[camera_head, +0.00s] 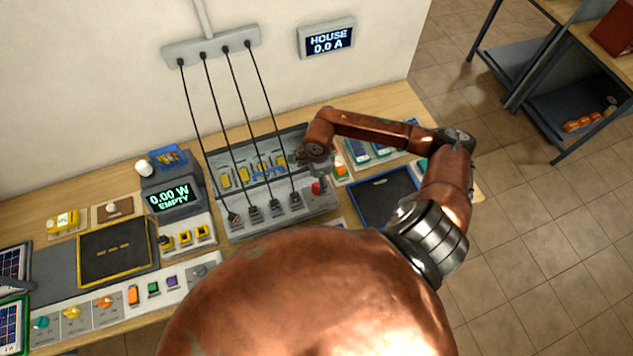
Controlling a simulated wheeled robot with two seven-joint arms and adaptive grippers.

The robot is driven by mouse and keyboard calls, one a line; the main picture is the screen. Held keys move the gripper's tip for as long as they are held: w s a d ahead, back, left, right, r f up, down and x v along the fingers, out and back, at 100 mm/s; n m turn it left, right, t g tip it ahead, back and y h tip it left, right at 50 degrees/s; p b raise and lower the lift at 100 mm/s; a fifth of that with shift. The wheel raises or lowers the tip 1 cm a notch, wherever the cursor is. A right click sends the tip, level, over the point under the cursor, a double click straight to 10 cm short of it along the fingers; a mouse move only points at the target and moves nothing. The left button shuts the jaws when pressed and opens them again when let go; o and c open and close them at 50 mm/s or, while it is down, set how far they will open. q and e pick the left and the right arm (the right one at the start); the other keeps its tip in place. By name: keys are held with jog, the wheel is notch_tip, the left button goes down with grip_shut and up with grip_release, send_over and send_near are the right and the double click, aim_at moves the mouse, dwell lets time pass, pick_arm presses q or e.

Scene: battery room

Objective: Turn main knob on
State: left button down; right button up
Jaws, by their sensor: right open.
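A grey console (322,208) stands on the wooden bench below four black cables. A small red knob (316,188) sits at its right end; no label on it is legible, so I cannot tell whether it is the main knob. My right gripper (318,172) is open just above the red knob, pointing down at it. I cannot tell whether its fingers touch or straddle the knob, and they partly hide that end of the console. My left gripper is not in view.
A display (173,197) reads "0.00 W EMPTY"; a wall display (328,39) reads "HOUSE 0.0 A". A control strip (120,306) with several coloured knobs and buttons lies lower left. A dark blue tray (385,198) lies right of the console. My own arm covers the lower middle.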

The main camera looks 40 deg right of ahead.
aim_at(317, 186)
notch_tip(317, 186, down, 4)
jog(key=shift+w+r+p, duration=0.15)
jog(key=shift+r+p, duration=0.05)
jog(key=shift+p, duration=0.2)
jog(key=shift+f, duration=0.35)
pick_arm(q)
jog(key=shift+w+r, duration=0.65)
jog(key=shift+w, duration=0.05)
pick_arm(e)
jog(key=shift+c, duration=0.2)
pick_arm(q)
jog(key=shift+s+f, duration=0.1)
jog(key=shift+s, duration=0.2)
pick_arm(e)
jog(key=c, duration=1.1)
